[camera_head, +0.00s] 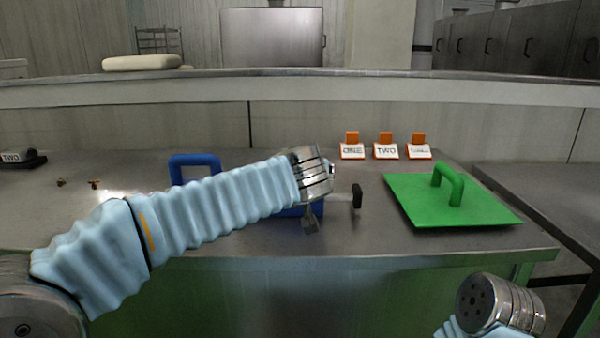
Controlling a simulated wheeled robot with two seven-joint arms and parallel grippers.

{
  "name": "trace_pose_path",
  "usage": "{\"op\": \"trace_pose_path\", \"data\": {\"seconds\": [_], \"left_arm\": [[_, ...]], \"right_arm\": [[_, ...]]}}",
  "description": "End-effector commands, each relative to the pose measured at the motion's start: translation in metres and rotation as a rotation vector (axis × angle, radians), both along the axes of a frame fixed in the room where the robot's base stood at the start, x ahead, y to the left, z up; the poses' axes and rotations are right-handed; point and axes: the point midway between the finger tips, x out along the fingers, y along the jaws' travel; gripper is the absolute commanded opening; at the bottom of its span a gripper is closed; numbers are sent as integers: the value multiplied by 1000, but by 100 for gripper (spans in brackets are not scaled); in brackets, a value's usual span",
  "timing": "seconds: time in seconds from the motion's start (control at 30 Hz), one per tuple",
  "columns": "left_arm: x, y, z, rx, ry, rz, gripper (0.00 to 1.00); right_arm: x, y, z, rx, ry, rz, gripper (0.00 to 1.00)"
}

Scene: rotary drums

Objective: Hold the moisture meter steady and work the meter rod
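A short metal rod with a black end (357,196) sticks out to the right beside my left wrist; it looks like the meter rod. A blue part (288,211) shows low behind my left arm, probably the meter body, mostly hidden. My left gripper (310,220) points down at this blue part, in front of it and left of the rod's black end. Its fingers are small and dark, and I cannot tell whether they are open or touching anything.
A blue handle (195,160) stands behind my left arm. A green plate with a handle (448,205) lies on the right of the metal table (400,245). Three orange-and-white label stands (386,151) are at the back. A black block labelled TWO (20,160) sits far left.

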Motion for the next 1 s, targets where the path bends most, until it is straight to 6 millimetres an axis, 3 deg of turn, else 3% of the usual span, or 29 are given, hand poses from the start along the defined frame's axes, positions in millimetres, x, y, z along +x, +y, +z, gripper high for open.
{"op": "trace_pose_path", "data": {"seconds": [0.27,0.73,1.0], "left_arm": [[2,0,-1,0,0,0,100],[1,0,-1,0,0,0,30],[1,0,-2,-1,0,0,27]], "right_arm": [[0,0,0,0,0,0,43],[0,0,0,0,0,0,43],[0,0,-2,0,0,0,43]]}}
